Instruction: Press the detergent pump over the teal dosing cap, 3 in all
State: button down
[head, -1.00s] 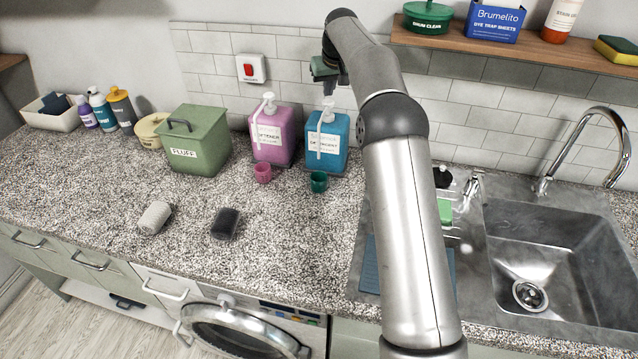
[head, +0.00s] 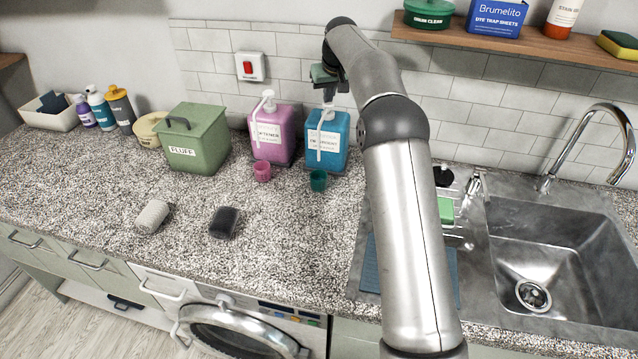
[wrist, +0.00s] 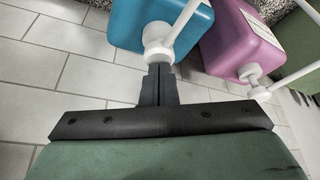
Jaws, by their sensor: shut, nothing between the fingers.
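The blue detergent dispenser (head: 339,152) stands upright against the tiled wall, with a white pump (head: 327,112) and a long spout towards the front. The teal dosing cap (head: 318,181) stands on the counter in front of it, below the spout; its contents cannot be made out. My gripper (head: 328,96) is shut and empty, pointing down at the top of the pump. In the wrist view my shut fingertips (wrist: 160,70) are at the white pump head (wrist: 157,40); contact cannot be told for sure. The teal cap is not visible there.
A pink softener dispenser (head: 270,142) with its own white pump stands close on the left, with a pink cap (head: 261,171) before it. A green FLUFF bin (head: 197,145) is further left. A shelf (head: 560,52) overhangs at the right, above the sink (head: 555,260).

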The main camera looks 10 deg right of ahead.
jog(key=shift+f, duration=0.15)
jog(key=shift+r+p, duration=1.4)
jog(key=shift+p, duration=0.05)
jog(key=shift+f+b, duration=0.85)
jog(key=shift+f, duration=0.6)
jog(key=shift+r+p, duration=1.2)
jog(key=shift+r, duration=0.25)
